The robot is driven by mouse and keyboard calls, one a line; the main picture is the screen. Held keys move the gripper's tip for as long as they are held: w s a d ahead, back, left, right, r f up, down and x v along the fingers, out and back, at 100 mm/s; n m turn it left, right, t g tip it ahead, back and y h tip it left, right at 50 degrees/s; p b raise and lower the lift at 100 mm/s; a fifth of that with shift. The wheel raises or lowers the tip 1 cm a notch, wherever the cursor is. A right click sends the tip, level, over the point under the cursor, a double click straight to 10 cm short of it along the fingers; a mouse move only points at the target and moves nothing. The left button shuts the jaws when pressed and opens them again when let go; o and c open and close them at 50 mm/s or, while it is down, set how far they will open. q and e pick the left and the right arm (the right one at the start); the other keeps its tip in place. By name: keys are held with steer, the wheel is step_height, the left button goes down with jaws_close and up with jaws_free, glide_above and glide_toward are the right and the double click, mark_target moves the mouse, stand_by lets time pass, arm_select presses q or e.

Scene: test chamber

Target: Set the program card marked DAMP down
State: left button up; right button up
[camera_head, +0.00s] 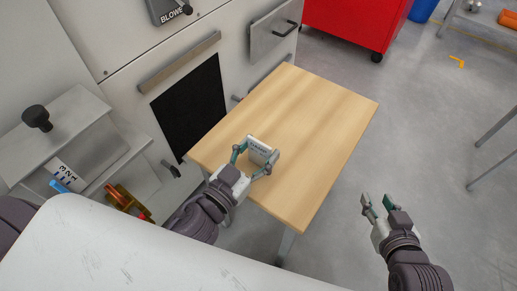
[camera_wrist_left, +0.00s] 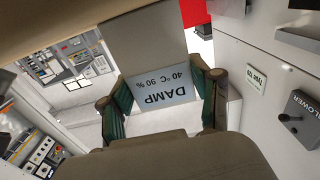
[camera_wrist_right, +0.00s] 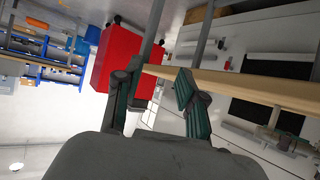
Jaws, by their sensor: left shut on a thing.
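The program card marked DAMP (camera_head: 260,149) is a pale card at the left part of the wooden table in the head view. My left gripper (camera_head: 254,160) is shut on it, with a finger at each side. The left wrist view shows the card (camera_wrist_left: 161,87) between the green finger pads, its print "DAMP 40 °C 90 %" upside down. I cannot tell whether the card touches the tabletop. My right gripper (camera_head: 376,203) is open and empty, off the table's right side; its spread fingers also show in the right wrist view (camera_wrist_right: 158,95).
The wooden table (camera_head: 318,112) is otherwise bare, with free room to the right and behind. A chamber wall with a black panel (camera_head: 190,106) and handles stands at its left. Another card (camera_head: 68,175) lies in a holder at far left. A red cabinet (camera_head: 355,22) stands behind.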

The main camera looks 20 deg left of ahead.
arm_select(q)
steer(key=o, duration=1.1)
steer(key=shift+r, duration=0.1)
steer(key=shift+s, duration=0.25)
steer(key=shift+b+v, duration=1.3)
steer(key=shift+v, duration=4.5)
arm_select(e)
steer(key=w+a+r+t+y, duration=0.1)
steer(key=r+t, duration=0.2)
steer(key=r, duration=0.2)
steer(key=w+a+r+t+y, duration=0.1)
steer(key=w+r+t, duration=0.1)
steer(key=r, duration=0.3)
steer(key=shift+w+a+t, duration=0.25)
steer(key=shift+w+t, duration=0.05)
steer(key=shift+t, duration=0.6)
